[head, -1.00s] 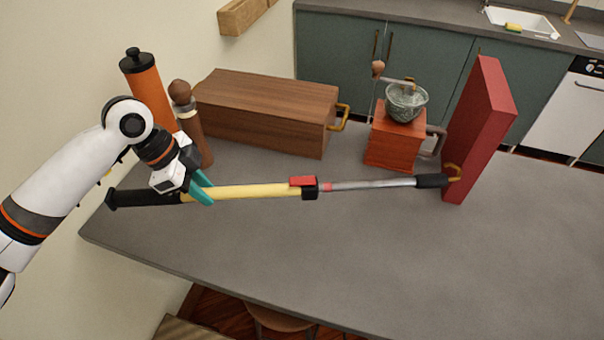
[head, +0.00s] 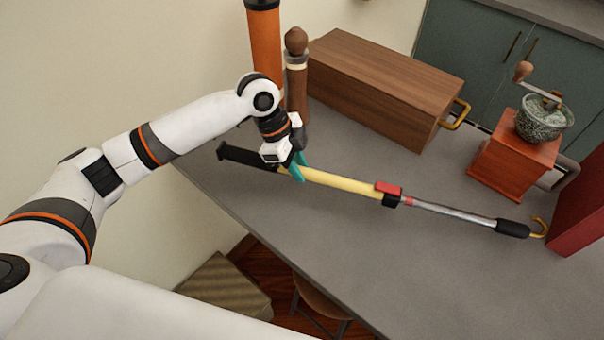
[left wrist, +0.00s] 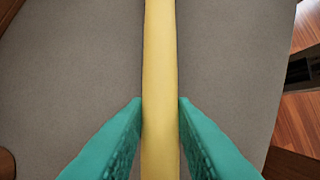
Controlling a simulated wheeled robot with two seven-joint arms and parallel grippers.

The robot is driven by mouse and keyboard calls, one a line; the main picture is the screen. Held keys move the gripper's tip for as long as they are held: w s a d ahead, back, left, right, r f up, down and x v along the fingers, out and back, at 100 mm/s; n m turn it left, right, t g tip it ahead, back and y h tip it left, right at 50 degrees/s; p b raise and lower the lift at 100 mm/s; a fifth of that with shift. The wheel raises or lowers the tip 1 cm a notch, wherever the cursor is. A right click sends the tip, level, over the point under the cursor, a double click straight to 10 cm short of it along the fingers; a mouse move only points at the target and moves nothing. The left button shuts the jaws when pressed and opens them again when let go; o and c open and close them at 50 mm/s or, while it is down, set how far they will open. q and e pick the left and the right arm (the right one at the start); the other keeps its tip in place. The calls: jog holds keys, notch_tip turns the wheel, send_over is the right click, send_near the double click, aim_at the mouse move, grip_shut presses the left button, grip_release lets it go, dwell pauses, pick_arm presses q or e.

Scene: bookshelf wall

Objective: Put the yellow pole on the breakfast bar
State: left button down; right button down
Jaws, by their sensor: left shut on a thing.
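The yellow pole (head: 340,182) has a black grip at its left end, a red clip and a grey metal shaft ending in a hook. It lies lengthwise along the grey breakfast bar (head: 360,250). Whether it rests on the top or hangs just above it, I cannot tell. My left gripper (head: 298,170) is shut on the yellow part near the black grip. In the left wrist view, its teal fingers (left wrist: 160,125) stand on either side of the pole (left wrist: 160,50), with the grey surface below. My right gripper is not in view.
Behind the pole stand an orange cylinder (head: 265,45), a brown pepper mill (head: 296,80), a wooden box (head: 375,85) and a coffee grinder (head: 512,155). A red box (head: 585,195) is near the hook. The bar's front is clear; a stool (head: 318,296) is below.

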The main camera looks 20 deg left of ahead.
aim_at(298, 187)
pick_arm(q)
jog(key=shift+f+p, duration=0.35)
jog(key=shift+f, duration=1.8)
jog(key=c, duration=1.2)
grip_release()
jog(key=shift+w+a+r, duration=0.1)
jog(key=shift+a+r, duration=0.1)
jog(key=shift+r, duration=0.25)
jog(key=b+v, duration=0.2)
jog(key=v, duration=0.9)
